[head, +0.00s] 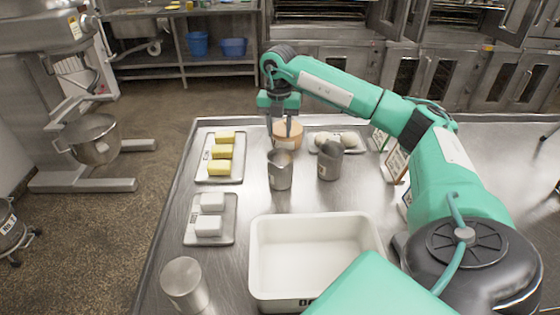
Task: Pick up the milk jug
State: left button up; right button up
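Two grey metal jugs stand upright on the steel table; one jug (280,172) is left of centre with a small pale label, and the other jug (329,162) is just right of it. I cannot read which one is the milk jug. My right gripper (282,130) points down behind and above the left jug, in front of a tan round tub (287,142). Its dark fingers look apart, with nothing between them, and it does not appear to touch the jug. My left gripper is not in view.
Trays with yellow blocks (219,168) and white blocks (208,228) lie left. A white bin (262,262) and metal canister (185,283) stand in front. A tray with pale round items (349,139) and small framed cards (396,162) are right.

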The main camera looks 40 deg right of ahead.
aim_at(280, 147)
notch_tip(280, 147, down, 4)
jog(key=shift+d+f, duration=0.1)
jog(key=shift+f+p, duration=0.4)
jog(key=shift+p, duration=0.05)
notch_tip(280, 147, down, 5)
jog(key=shift+w+d+r+p, duration=0.1)
jog(key=shift+w+d+p, duration=0.05)
jog(key=shift+p, duration=0.75)
grip_shut()
